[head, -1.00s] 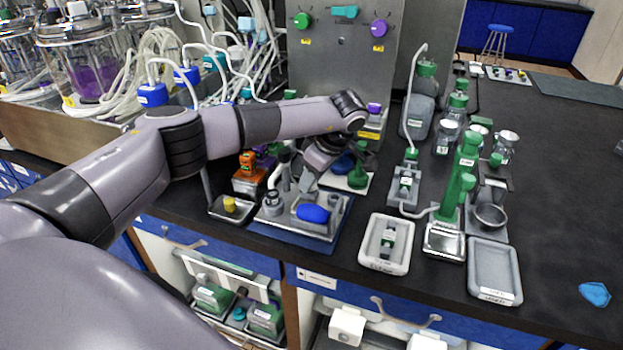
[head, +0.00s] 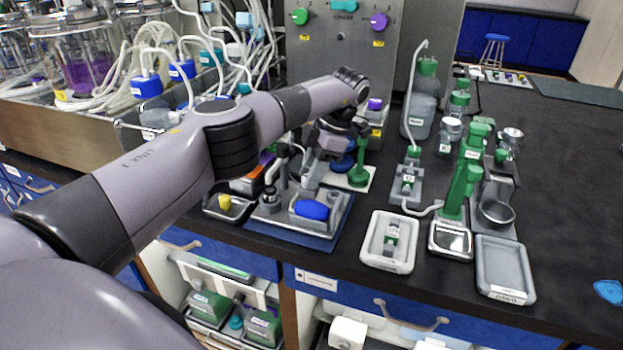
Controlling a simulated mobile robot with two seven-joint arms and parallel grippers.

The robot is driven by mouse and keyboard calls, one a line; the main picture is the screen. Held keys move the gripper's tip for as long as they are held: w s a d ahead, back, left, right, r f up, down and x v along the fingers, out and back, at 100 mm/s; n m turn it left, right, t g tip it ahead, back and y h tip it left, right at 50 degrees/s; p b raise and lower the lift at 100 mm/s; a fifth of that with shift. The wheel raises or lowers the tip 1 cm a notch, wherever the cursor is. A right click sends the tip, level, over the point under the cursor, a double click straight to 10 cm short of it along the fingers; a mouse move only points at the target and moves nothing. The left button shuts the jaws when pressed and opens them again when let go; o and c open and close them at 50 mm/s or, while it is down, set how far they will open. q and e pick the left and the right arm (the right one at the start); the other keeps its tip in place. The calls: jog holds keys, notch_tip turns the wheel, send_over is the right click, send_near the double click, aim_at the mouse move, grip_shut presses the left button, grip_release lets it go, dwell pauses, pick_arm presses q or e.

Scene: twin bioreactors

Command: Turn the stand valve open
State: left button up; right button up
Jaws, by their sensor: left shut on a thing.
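A blue oval piece (head: 311,209) lies in the tray just below the fingers. A green stand (head: 359,170) on a pale plate is just right of the gripper. My right gripper is not in view.
A grey control panel (head: 340,60) with green and purple knobs stands behind the wrist. Green-handled fixtures (head: 463,185), a white tray (head: 372,262) and a grey tray (head: 505,285) are to the right. Bioreactor vessels and tubing (head: 100,60) fill the left.

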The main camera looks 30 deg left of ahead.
pick_arm(q)
jog(key=shift+n+b, duration=0.7)
jog(key=shift+b, duration=0.05)
jog(key=shift+h, duration=0.3)
jog(key=o, duration=1.1)
jog(key=shift+c, duration=0.2)
jog(key=shift+r, duration=0.1)
